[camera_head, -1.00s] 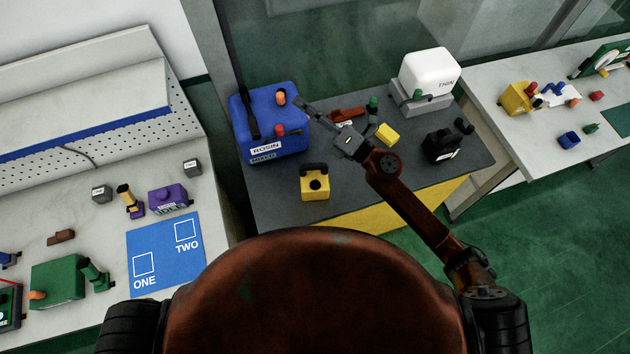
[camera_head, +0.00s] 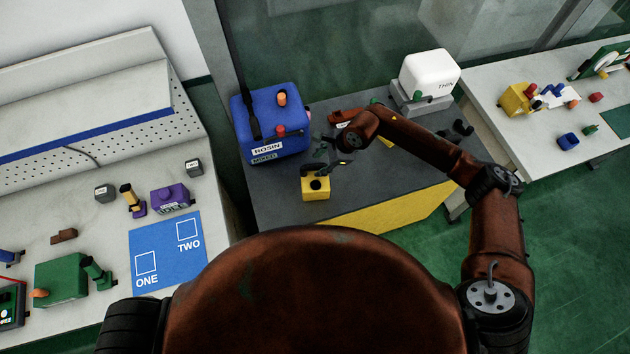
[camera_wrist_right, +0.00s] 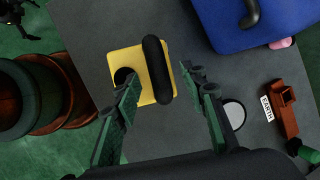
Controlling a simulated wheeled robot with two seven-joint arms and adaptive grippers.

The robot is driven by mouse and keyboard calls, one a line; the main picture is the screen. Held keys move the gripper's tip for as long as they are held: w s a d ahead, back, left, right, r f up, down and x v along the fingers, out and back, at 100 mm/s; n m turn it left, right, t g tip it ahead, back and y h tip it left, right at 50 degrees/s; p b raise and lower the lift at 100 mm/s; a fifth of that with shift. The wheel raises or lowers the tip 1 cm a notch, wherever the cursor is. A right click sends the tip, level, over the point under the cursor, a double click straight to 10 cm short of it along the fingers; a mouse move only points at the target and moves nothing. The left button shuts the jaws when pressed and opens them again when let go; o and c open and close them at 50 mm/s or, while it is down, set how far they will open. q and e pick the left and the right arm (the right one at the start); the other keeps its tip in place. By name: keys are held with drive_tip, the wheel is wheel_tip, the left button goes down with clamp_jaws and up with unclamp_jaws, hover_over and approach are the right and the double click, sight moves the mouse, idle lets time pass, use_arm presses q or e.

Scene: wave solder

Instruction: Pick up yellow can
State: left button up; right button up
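The yellow can (camera_head: 316,191) is a small squarish block with a black handle on top and a dark round opening. It stands on the dark grey table near its yellow front edge. I cannot tell whether the fingers touch the handle. My left gripper is out of view.
The large blue ROSIN container (camera_head: 270,110) stands behind the can. A white container (camera_head: 430,72) sits at the back right. A red-brown part (camera_wrist_right: 287,108) lies right in the wrist view. A bench with a blue mat (camera_head: 166,252) is at left.

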sight(316, 165)
drive_tip(key=x, duration=0.4)
drive_tip(key=shift+s+a+p, duration=0.1)
drive_tip(key=shift+p, duration=0.25)
drive_tip(key=shift+c, duration=0.6)
clamp_jaws()
drive_tip(key=shift+r, duration=0.15)
